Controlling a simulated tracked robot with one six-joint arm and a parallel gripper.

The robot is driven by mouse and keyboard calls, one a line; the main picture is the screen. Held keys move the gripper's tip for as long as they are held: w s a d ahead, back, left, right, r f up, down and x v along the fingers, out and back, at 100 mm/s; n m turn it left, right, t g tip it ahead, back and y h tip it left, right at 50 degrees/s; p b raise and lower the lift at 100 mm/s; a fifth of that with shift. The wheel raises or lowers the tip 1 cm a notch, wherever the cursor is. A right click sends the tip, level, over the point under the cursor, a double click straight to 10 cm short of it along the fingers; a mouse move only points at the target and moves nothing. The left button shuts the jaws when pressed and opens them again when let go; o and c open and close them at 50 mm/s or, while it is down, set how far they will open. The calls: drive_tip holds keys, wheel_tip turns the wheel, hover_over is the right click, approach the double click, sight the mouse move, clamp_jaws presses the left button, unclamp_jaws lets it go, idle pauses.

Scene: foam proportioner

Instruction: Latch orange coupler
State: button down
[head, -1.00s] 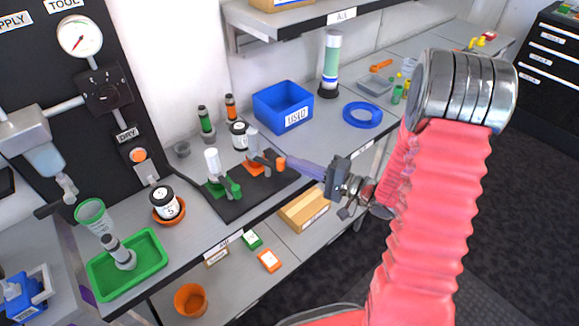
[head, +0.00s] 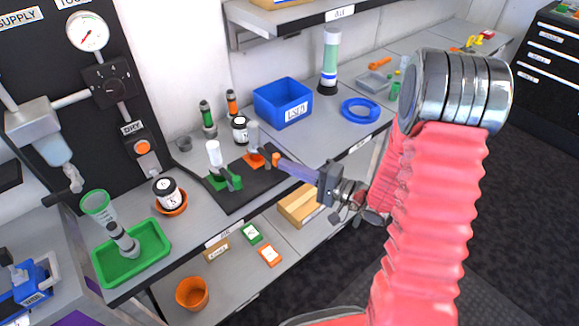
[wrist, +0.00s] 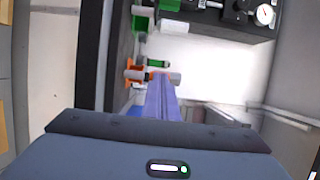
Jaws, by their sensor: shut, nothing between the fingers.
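The orange coupler (head: 254,160) stands on the black mat (head: 235,200) on the bench, with a clear-grey cylinder upright in it. A grey lever with an orange end (head: 276,159) sticks out on its right side. My gripper (head: 283,163) has its purple fingers shut and empty, pointing left, with the tips at or very close to that orange end. I cannot tell whether they touch. In the wrist view the fingers (wrist: 162,88) reach up to the grey cylinder of the orange coupler (wrist: 133,72). The lever's exact angle is unclear.
A green coupler (head: 225,180) with a white-topped cylinder stands left of the orange one on the mat. Behind are small bottles, a labelled jar (head: 240,130) and a blue bin (head: 283,102). A green tray (head: 131,253) is at the left.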

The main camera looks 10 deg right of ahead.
drive_tip(key=shift+s+a, duration=0.15)
drive_tip(key=shift+a, duration=0.55)
drive_tip(key=shift+d+r, duration=0.1)
drive_tip(key=shift+d, duration=0.05)
drive_tip(key=d, duration=0.5)
drive_tip(key=s+a, duration=0.2)
drive_tip(key=s, duration=0.7)
drive_tip(key=shift+a, duration=0.2)
drive_tip(key=shift+f, duration=0.2)
